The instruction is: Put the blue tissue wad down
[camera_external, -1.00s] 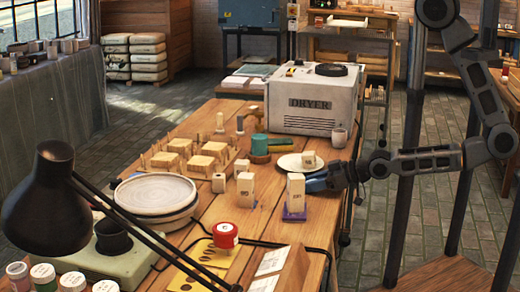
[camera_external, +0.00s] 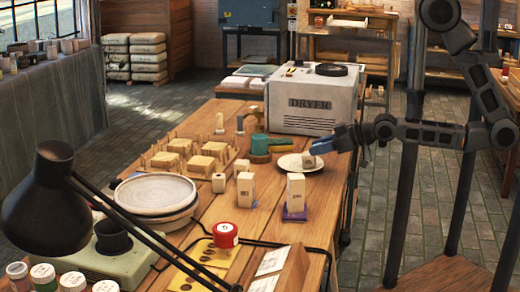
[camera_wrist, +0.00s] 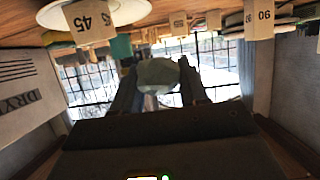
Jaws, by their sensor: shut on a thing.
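In the wrist view, my gripper (camera_wrist: 158,88) is shut on a small pale grey-blue wad (camera_wrist: 158,72), held between the two dark fingertips. In the external view, my gripper (camera_external: 326,145) is at the right side of the white plate (camera_external: 288,165), raised near a pale block (camera_external: 309,160) on it. I cannot make out the wad there. The wrist view also shows the plate (camera_wrist: 125,12) and the block marked 45 (camera_wrist: 88,22) at its top left, upside down.
The white dryer (camera_external: 312,108) stands behind the plate. Several numbered blocks, including one on a purple base (camera_external: 295,214), stand in front.

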